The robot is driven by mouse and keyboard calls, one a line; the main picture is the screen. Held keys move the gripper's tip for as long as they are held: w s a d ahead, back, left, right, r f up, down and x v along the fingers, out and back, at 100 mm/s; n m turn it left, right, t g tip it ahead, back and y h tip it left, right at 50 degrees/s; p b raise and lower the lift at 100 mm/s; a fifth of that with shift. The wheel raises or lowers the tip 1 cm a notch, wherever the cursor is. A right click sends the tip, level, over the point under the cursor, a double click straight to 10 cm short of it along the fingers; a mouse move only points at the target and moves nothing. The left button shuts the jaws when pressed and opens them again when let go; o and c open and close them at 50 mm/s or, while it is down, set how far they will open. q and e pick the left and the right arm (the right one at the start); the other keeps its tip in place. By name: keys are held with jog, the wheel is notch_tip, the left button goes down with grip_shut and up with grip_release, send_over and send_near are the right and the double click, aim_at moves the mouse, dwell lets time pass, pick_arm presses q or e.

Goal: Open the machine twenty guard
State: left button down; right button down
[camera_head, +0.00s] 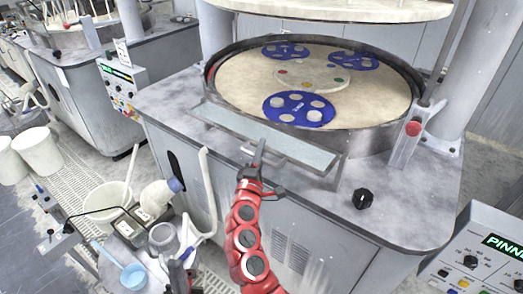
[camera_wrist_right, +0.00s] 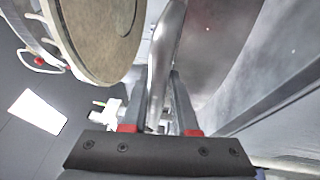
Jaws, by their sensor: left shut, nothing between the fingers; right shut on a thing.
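The machine guard (camera_head: 262,137) is a long blue-grey plate along the front rim of the round platen (camera_head: 235,88). It leans outward over the grey worktop. My right gripper (camera_head: 261,152), on the red arm in the middle, is at the plate's front edge. It is shut on a metal bar that I take to be the guard's handle. In the right wrist view this pale bar (camera_wrist_right: 166,55) stands between the two fingers.
Blue carriers (camera_head: 299,109) lie on the platen, under a raised upper plate (camera_head: 335,8). A black knob (camera_head: 363,198) and a post with a red button (camera_head: 413,129) stand on the worktop. A cart with bottles and a blue ladle (camera_head: 133,275) is at lower left.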

jog(key=shift+r, duration=0.5)
jog(key=r+p, duration=0.1)
jog(key=p, duration=0.2)
jog(key=r+m+g+p, duration=0.1)
jog(key=p, duration=0.2)
jog(key=shift+w+d+r+g+p, duration=0.2)
jog(key=shift+r+g+p, duration=0.1)
jog(key=shift+p, duration=0.1)
jog(key=shift+f, duration=0.1)
